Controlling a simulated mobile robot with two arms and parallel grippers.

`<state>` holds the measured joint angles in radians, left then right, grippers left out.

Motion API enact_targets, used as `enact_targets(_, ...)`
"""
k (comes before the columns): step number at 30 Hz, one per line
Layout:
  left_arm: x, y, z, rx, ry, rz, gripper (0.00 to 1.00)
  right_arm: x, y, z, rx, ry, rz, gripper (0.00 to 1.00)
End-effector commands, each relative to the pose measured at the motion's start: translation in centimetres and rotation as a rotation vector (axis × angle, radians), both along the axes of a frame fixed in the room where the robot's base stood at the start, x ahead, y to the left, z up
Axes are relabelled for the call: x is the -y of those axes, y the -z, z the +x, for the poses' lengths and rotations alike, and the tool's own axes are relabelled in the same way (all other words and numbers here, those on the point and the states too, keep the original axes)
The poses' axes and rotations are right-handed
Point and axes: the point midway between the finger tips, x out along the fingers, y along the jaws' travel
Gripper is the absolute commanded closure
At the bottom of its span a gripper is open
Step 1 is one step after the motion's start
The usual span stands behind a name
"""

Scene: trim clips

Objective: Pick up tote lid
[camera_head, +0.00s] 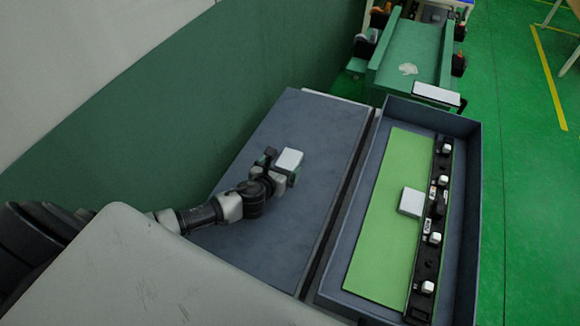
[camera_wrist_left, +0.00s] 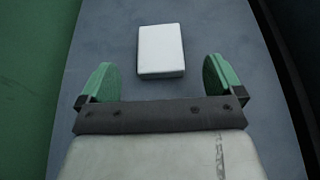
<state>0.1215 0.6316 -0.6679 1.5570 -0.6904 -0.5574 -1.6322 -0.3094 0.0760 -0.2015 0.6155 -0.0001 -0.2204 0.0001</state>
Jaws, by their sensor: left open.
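The tote lid appears to be the flat grey-blue panel (camera_head: 300,120) left of the open tote, with a white block (camera_head: 289,159) on top. The lid's surface also fills much of the left wrist view (camera_wrist_left: 210,38). My left gripper (camera_head: 281,169) is over the middle of the lid, close to the block. In the left wrist view its green fingers (camera_wrist_left: 161,78) are spread wide, with the white block (camera_wrist_left: 160,48) just ahead, in line with the gap. Nothing is held. Whether the fingers overlap the block's height is unclear. My right gripper is not in view.
The open grey-blue tote (camera_head: 473,170) stands right of the lid. It holds a green board (camera_head: 385,225), a black strip with white clips (camera_head: 437,210) and another white block (camera_head: 411,202). A green cart (camera_head: 415,55) stands behind. A green wall (camera_head: 240,90) lies left.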

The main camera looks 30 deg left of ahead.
Motion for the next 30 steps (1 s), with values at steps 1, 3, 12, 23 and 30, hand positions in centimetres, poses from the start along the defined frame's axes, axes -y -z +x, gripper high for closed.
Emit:
enact_targets(1, 0.0, 0.3, 0.4, 0.001, 0.000, 0.000, 0.04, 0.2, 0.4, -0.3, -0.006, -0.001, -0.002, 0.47)
enact_targets(3, 0.0, 0.5, 0.7, 0.000, 0.000, -0.001, 0.04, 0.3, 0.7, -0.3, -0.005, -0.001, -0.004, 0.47)
enact_targets(12, -0.2, 2.7, 3.8, 0.002, -0.003, -0.003, 0.04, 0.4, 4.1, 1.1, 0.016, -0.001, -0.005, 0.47)
enact_targets(23, -0.3, 2.8, 5.1, -0.002, -0.002, -0.003, 0.04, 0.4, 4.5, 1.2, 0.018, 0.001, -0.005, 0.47)
enact_targets(30, -0.3, 2.8, 5.0, -0.001, -0.002, -0.003, 0.36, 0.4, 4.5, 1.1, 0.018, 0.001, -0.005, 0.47)
